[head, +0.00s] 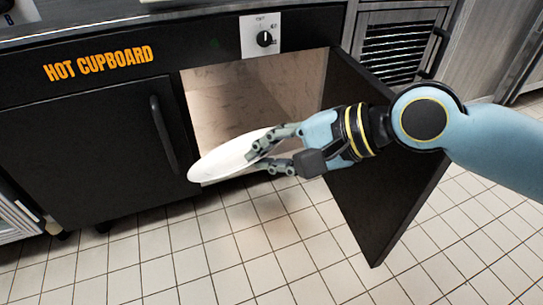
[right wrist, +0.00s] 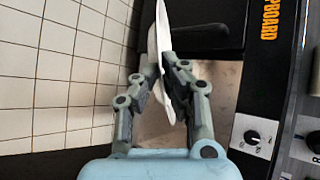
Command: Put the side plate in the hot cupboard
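The white side plate (head: 221,160) is held by my right gripper (head: 264,153) in front of the open compartment of the hot cupboard (head: 92,120). The plate is tilted, and its left end reaches across the front of the closed left door. In the right wrist view, the plate (right wrist: 160,38) stands edge-on between the two fingers of the gripper (right wrist: 162,75). The cupboard's right door (head: 383,205) stands wide open, below and behind my right arm. The compartment's inside (head: 270,90) looks empty where it shows; the plate and gripper hide its lower part. My left gripper is not in view.
A control knob (head: 264,39) is on the panel above the opening. The closed left door has a vertical handle (head: 163,134). A vented steel unit (head: 393,50) stands to the right. The tiled floor (head: 235,250) in front is clear.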

